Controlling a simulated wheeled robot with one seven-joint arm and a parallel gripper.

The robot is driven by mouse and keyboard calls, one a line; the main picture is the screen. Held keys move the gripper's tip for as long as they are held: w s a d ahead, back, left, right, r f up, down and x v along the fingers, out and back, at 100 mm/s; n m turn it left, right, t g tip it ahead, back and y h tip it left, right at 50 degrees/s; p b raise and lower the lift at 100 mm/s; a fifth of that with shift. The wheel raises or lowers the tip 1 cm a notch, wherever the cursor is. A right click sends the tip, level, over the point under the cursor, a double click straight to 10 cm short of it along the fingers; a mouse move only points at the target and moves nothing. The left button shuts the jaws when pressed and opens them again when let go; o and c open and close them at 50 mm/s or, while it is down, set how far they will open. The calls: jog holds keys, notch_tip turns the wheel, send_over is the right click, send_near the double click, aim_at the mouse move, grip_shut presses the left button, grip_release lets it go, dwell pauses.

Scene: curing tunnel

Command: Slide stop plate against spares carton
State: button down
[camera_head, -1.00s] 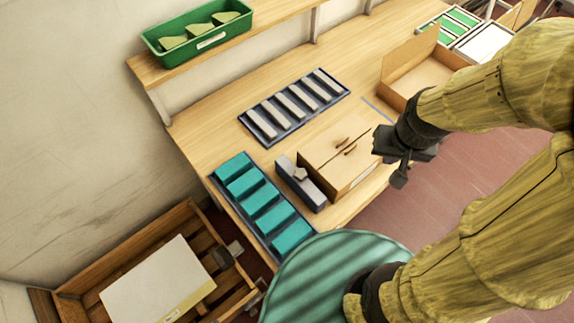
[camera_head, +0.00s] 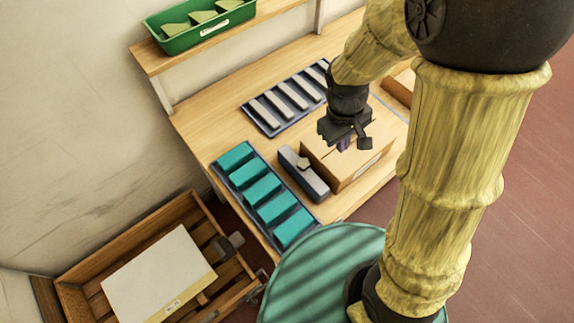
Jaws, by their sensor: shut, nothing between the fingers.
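A closed brown carton (camera_head: 366,176), apparently the spares carton, stands on the wooden bench. A long grey block with dark blue sides (camera_head: 300,179) and a pale, angular piece on top lies along the carton's left side. It may be the stop plate; I cannot tell for sure. Any gap between block and carton is too small to judge. My gripper (camera_head: 344,145) is shut and empty, pointing down over the carton's top. It hides part of the carton, and I cannot tell whether it touches. A small purple patch shows at the fingertips.
A tray of teal blocks (camera_head: 236,184) lies left of the grey block. A tray of pale bars (camera_head: 262,126) lies behind. An open carton (camera_head: 399,84) is partly hidden by my arm. A shelf holds a green bin (camera_head: 208,34). A wooden crate (camera_head: 72,297) with a white panel stands lower left.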

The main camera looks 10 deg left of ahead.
aim_at(302, 171)
jog(key=s+a+f+n+t+h, duration=0.1)
jog(key=s+a+f+n+h, duration=0.1)
jog(key=a+n, duration=0.3)
jog(key=s+a+f+n+t+h+b, duration=0.1)
jog(key=a+n, duration=0.4)
jog(key=a, duration=0.5)
jog(key=s+a+f+n+t+h+b, duration=0.1)
jog(key=s+a+f+n+t+h, duration=0.1)
jog(key=a+n, duration=0.4)
notch_tip(302, 171, down, 3)
jog(key=shift+s+a+r+t+h, duration=0.2)
jog(key=shift+s+a+t+h, duration=0.2)
jog(key=shift+s+a+h, duration=0.25)
jog(key=p+x, duration=0.2)
jog(key=x, duration=0.7)
jog(key=shift+d+f+p, duration=0.1)
jog(key=shift+d+p, duration=0.1)
jog(key=shift+p, duration=0.2)
jog(key=shift+w+d+f+p, duration=0.15)
jog(key=shift+w+d+p, duration=0.4)
jog(key=shift+d, duration=0.35)
jog(key=shift+w+d+f+p, duration=0.15)
jog(key=shift+w+d+p, duration=0.2)
jog(key=shift+w+d, duration=0.4)
jog(key=shift+s+d, duration=0.1)
jog(key=shift+d, duration=0.15)
